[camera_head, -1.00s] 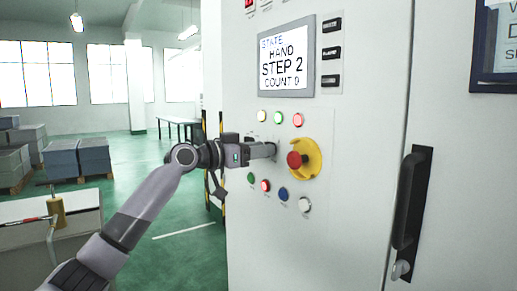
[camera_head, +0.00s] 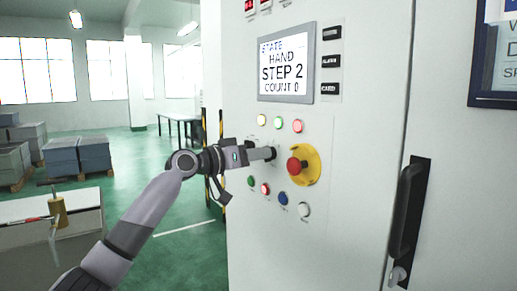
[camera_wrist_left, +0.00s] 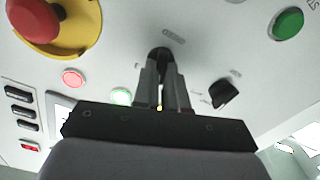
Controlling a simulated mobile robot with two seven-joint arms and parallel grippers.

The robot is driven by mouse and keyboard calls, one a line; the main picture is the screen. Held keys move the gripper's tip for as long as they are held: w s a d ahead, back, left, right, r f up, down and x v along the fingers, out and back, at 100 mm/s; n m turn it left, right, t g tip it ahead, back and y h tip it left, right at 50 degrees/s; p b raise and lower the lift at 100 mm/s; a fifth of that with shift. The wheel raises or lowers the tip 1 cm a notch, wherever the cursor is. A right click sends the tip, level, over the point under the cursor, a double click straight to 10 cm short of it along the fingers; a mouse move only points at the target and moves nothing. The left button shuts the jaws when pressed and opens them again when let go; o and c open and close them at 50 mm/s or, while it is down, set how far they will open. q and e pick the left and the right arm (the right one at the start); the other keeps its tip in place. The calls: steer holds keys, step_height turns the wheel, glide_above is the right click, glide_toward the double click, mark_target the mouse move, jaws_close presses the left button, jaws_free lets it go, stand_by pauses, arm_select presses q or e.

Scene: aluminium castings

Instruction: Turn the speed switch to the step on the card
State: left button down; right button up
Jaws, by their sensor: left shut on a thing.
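The control cabinet's screen (camera_head: 286,73) reads HAND, STEP 2, COUNT 0. My left gripper (camera_head: 274,153) is at the panel, left of the red stop button. In the left wrist view, its fingers (camera_wrist_left: 161,72) are shut on a small black knob (camera_wrist_left: 160,52), probably the speed switch; the fingers hide much of it, and its pointer cannot be read. A second black knob (camera_wrist_left: 224,94) sits beside it, apart from the fingers. No step card can be read. My right gripper is not in view.
The red stop button (camera_head: 294,166) on its yellow plate (camera_head: 312,165) is close to the fingers. Lit buttons (camera_head: 298,126) sit above and more buttons (camera_head: 283,197) below. A black door handle (camera_head: 408,210) is at right. A framed notice (camera_head: 494,60) is cut off.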

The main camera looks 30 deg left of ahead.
arm_select(q)
steer(key=shift+a+n+p, duration=0.1)
steer(key=shift+n+p, duration=1.65)
steer(key=shift+n, duration=0.95)
steer(key=c, duration=1.2)
jaws_free()
steer(key=shift+b+v, duration=1.2)
steer(key=shift+v, duration=2.4)
